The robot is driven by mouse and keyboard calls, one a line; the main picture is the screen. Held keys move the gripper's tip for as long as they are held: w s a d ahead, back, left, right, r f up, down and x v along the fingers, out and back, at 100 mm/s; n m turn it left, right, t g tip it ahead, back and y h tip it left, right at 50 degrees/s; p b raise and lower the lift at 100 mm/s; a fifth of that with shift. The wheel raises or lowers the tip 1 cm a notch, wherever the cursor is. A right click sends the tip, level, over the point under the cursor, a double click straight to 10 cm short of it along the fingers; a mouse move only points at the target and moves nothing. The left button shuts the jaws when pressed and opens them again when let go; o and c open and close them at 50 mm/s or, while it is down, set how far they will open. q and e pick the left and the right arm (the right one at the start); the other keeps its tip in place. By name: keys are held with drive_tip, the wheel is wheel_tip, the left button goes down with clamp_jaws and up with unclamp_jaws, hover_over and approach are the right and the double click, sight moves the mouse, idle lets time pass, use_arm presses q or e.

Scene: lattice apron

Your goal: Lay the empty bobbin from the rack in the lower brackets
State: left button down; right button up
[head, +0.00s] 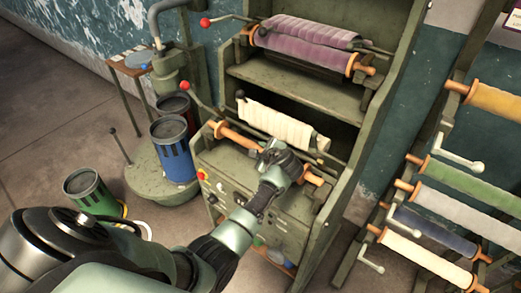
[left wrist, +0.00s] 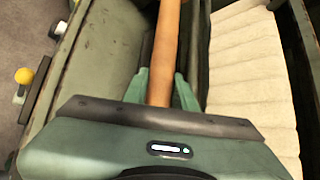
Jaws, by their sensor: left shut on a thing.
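The empty bobbin (head: 240,138) is a bare orange-brown wooden rod with wider ends. It lies across the front of the green machine, below the cream cloth roll. My left gripper (head: 277,154) is shut around its middle. In the left wrist view the bobbin (left wrist: 166,45) runs between the two green fingers of my left gripper (left wrist: 161,92). The bobbin's ends are close to the machine's lower front, at the lower bracket level. The lower brackets are too small to make out, so I cannot tell whether the ends rest in them. My right gripper is not in view.
The cream roll (head: 280,124) sits just behind the bobbin, a purple roll (head: 300,45) higher up. The rack (head: 437,143) at right holds several coloured rolls and cranks. Blue (head: 174,150) and green (head: 90,190) canisters stand left. Red-knobbed levers (head: 187,88) project from the machine's left side.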

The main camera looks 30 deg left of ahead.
use_arm(q)
drive_tip(key=shift+f, duration=0.2)
idle(0.5)
drive_tip(key=shift+f, duration=0.2)
drive_tip(key=shift+f, duration=0.15)
idle(0.5)
drive_tip(key=c, duration=1.1)
unclamp_jaws()
drive_tip(key=shift+o, duration=0.2)
drive_tip(key=shift+f, duration=0.1)
drive_tip(key=v, duration=0.8)
drive_tip(key=shift+b, duration=0.35)
